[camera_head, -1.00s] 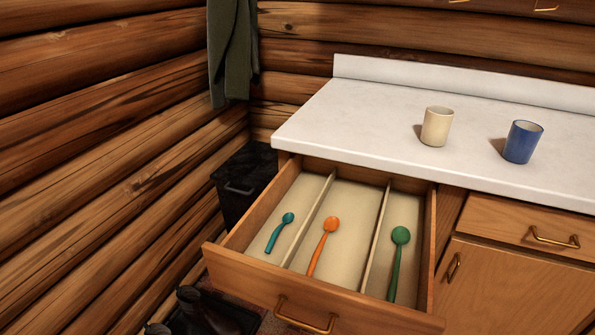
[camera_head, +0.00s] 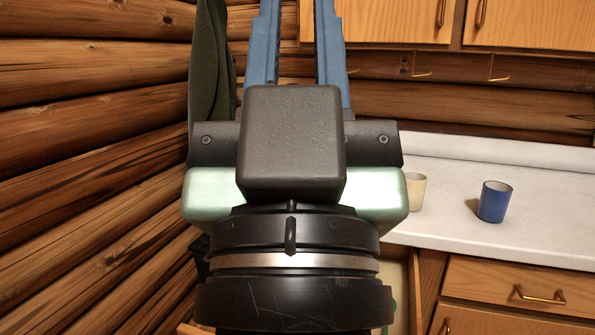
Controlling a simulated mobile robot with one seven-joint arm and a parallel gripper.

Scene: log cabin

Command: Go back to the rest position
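My gripper (camera_head: 297,30) fills the middle of the view, pointing up, with its blue fingers apart and the log wall showing between them. The fingertips run past the top edge. Nothing shows between the visible parts of the fingers. The gripper's body and wrist cover most of the open drawer; a strip of the drawer's right side (camera_head: 430,285) shows beside the wrist. The spoons in the drawer are mostly or fully hidden.
A cream cup (camera_head: 416,193), partly covered by my gripper, and a blue cup (camera_head: 495,202) stand on the white counter (camera_head: 545,215). Upper cabinets (camera_head: 540,22) hang at the top right. A dark green cloth (camera_head: 209,75) hangs at the left, near the log wall.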

